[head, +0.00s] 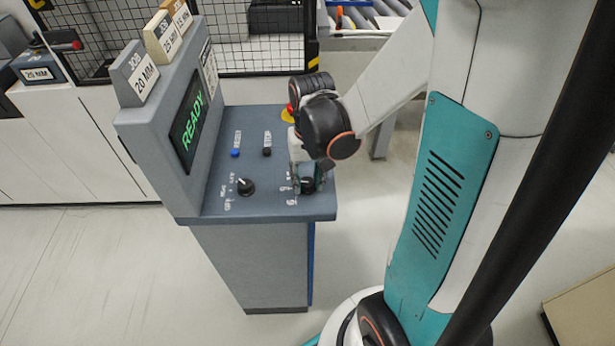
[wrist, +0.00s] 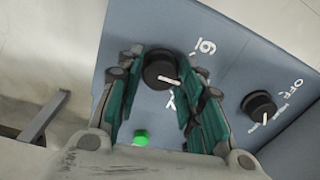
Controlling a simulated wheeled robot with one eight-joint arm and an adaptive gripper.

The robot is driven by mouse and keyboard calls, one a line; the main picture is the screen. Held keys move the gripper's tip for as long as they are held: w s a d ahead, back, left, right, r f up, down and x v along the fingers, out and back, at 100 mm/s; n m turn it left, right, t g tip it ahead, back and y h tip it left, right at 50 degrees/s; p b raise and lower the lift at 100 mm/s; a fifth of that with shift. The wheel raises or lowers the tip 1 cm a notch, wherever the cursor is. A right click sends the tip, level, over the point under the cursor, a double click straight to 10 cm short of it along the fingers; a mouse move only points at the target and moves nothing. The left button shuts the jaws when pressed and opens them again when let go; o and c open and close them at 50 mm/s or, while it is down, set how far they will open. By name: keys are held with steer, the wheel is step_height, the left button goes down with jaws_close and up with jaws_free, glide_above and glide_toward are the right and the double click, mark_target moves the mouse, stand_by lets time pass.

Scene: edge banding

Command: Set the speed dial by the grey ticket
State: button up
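The grey ticket (head: 137,76) stands on top of the console and reads "20 MM". The black dial under my gripper (head: 307,185) is partly hidden in the head view. In the wrist view this dial (wrist: 161,70) sits between my fingertips, its white pointer line towards the lower right of the picture. White marks beside it are only partly readable. My gripper (wrist: 162,62) has one teal-padded finger on each side of the dial. I cannot tell whether the pads touch it. A second black dial (head: 245,187) is to the left; it shows with an "OFF" mark in the wrist view (wrist: 260,105).
A green button (wrist: 141,138) shows between my fingers.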

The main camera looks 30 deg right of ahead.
mark_target(309, 182)
steer(key=shift+o, duration=0.6)
steer(key=shift+r, duration=0.1)
step_height(309, 182, up, 12)
steer(key=shift+s+d, duration=0.15)
stand_by(0.4)
